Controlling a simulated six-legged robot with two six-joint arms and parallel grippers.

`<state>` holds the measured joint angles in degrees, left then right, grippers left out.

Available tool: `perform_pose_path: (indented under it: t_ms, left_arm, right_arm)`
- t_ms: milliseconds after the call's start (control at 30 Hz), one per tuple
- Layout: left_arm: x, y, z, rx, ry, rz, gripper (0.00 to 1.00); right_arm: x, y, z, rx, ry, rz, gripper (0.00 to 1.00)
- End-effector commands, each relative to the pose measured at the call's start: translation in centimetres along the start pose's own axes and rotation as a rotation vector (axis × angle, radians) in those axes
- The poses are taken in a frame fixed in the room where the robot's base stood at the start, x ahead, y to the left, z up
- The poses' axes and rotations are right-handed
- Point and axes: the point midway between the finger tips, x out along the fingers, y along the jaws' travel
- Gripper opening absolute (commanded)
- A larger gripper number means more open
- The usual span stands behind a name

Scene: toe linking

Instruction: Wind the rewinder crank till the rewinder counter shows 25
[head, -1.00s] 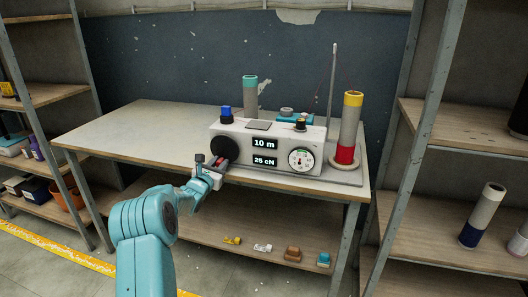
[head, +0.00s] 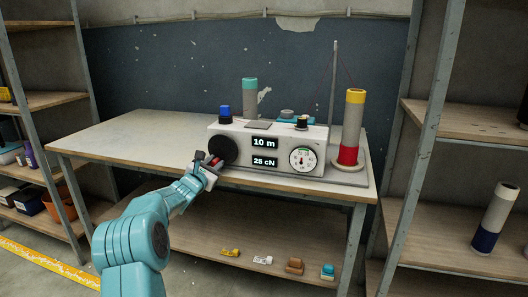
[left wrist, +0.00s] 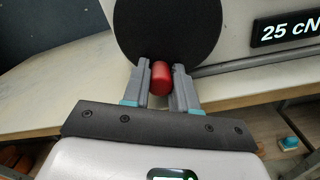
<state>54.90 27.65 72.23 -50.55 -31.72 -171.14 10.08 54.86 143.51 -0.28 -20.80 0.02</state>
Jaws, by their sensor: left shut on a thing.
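The rewinder (head: 240,132) is a pale box on the table, with a dark round crank disc (head: 224,151) at its front left. Its upper display (head: 264,143) reads 10 m and its lower display (head: 264,162) reads 25 cN. A red crank handle (left wrist: 161,78) sticks out near the lower edge of the disc in the left wrist view. My left gripper (head: 207,163) is shut on this handle, one finger on each side. My right gripper is in neither view.
A dial gauge (head: 303,160) sits at the rewinder's front right. A yellow, grey and red spool (head: 352,128) stands to its right, and a teal-topped one (head: 250,95) behind. The left of the table (head: 130,140) is clear. Several small items lie on the lower shelf.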

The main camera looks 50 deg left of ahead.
Motion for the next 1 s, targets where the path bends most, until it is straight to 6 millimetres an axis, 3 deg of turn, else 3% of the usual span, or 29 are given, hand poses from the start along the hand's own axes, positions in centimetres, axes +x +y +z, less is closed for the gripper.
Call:
perform_pose_path:
  t_ms: [167,567,1000]
  left_arm:
    - [0.0,0.0,-0.6,0.066,0.004,-0.002,0.0]
    - [0.0,0.3,-0.4,0.089,0.007,-0.001,0.0]
    - [0.0,1.2,-0.4,0.343,0.004,0.001,0.0]
  right_arm:
    - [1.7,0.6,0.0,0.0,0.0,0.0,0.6]
    - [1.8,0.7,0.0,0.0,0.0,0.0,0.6]
    - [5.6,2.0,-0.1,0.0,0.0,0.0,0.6]
